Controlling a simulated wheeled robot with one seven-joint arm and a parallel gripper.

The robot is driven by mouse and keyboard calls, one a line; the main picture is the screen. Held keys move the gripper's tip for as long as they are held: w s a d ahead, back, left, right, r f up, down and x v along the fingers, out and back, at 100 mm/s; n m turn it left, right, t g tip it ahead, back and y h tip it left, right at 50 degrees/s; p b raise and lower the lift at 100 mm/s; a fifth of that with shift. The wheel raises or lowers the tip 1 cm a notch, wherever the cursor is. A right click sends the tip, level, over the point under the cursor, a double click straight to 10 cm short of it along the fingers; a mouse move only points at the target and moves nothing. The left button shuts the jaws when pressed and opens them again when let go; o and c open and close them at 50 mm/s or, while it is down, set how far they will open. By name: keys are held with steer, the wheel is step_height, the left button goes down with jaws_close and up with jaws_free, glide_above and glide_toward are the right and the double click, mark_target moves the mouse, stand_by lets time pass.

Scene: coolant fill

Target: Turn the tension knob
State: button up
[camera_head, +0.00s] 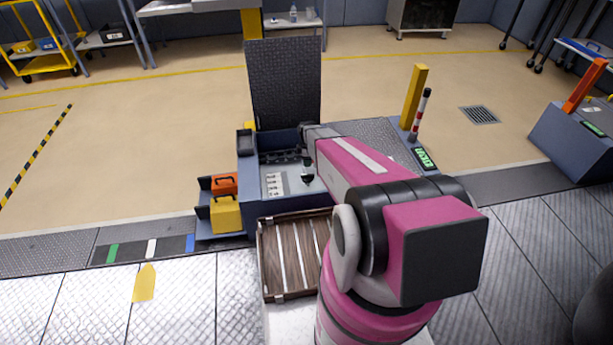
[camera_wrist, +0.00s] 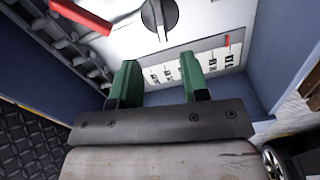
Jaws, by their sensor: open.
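The dark round tension knob (camera_wrist: 158,14) shows at the top of the wrist view, on a white panel (camera_wrist: 112,36) inside a blue box. A raised grip bar runs across its face. My gripper (camera_wrist: 162,72) is open, with two green fingers apart and nothing between them. The fingertips point toward the panel, just below the knob in the picture and apart from it. In the head view, my gripper (camera_head: 307,172) is a small dark shape over the panel (camera_head: 285,180), partly hidden by my arm. The knob cannot be made out there.
A red lever (camera_wrist: 80,16) and a dark ribbed strip (camera_wrist: 55,38) lie left of the knob. A label plate (camera_wrist: 205,62) is below it. Blue box walls (camera_head: 245,212) surround the panel. An open dark lid (camera_head: 284,85) stands behind; orange and yellow cases (camera_head: 226,213) sit left.

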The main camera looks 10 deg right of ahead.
mark_target(307, 175)
step_height(307, 175, down, 10)
steer(key=shift+r, duration=0.1)
stand_by(0.4)
jaws_close()
